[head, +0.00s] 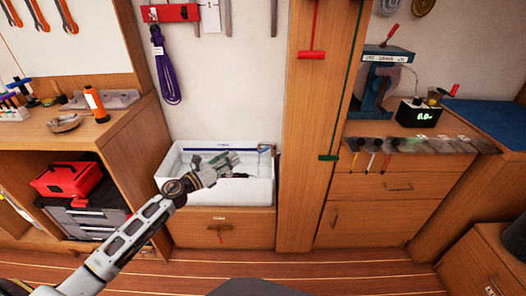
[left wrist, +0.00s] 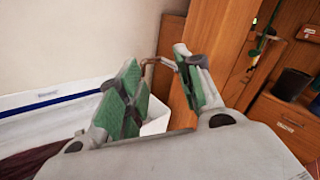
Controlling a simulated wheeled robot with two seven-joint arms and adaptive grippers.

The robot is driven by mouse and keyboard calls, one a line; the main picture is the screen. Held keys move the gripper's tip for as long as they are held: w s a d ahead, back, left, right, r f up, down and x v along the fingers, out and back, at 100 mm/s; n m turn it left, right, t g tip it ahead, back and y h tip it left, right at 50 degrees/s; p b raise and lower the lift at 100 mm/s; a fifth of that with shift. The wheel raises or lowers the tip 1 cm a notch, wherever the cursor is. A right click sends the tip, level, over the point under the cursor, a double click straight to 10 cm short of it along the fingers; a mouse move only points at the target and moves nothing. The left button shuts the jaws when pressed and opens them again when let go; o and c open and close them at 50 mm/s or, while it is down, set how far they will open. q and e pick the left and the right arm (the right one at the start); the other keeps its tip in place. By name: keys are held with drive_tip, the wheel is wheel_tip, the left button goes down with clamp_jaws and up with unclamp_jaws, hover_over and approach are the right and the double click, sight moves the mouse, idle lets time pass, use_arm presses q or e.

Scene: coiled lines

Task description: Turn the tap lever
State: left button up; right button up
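My left gripper (head: 226,163) reaches in over the white basin (head: 247,191) from the front left. In the left wrist view the gripper (left wrist: 164,78) has its two green-padded fingers spread apart. A thin bent brownish piece (left wrist: 158,61) shows between and beyond the fingertips. I cannot tell whether it is the tap lever or whether a finger touches it. A small brass fitting with a reddish part (head: 220,229) is on the wooden front below the basin, under a white label. I cannot tell whether it is a tap or a handle. My right gripper is not in view.
A wooden post (head: 300,130) stands right of the basin. A purple coiled line (head: 166,75) hangs on the wall above. An open shelf at left holds a red toolbox (head: 68,180). A counter at right bears a black box with a green display (head: 419,114). Floor in front is clear.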

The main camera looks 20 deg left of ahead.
sight(263, 150)
use_arm(q)
drive_tip(key=d+m, duration=0.1)
drive_tip(key=s+d+m+g+h, duration=0.1)
drive_tip(key=m, duration=0.1)
drive_tip(key=m+h, duration=0.1)
drive_tip(key=shift+s+d+f+m+g, duration=0.3)
drive_tip(key=shift+d+f, duration=0.05)
drive_tip(key=shift+d, duration=0.05)
drive_tip(key=shift+w, duration=0.1)
drive_tip(key=shift+x, duration=6.85)
drive_tip(key=shift+c, duration=0.2)
clamp_jaws()
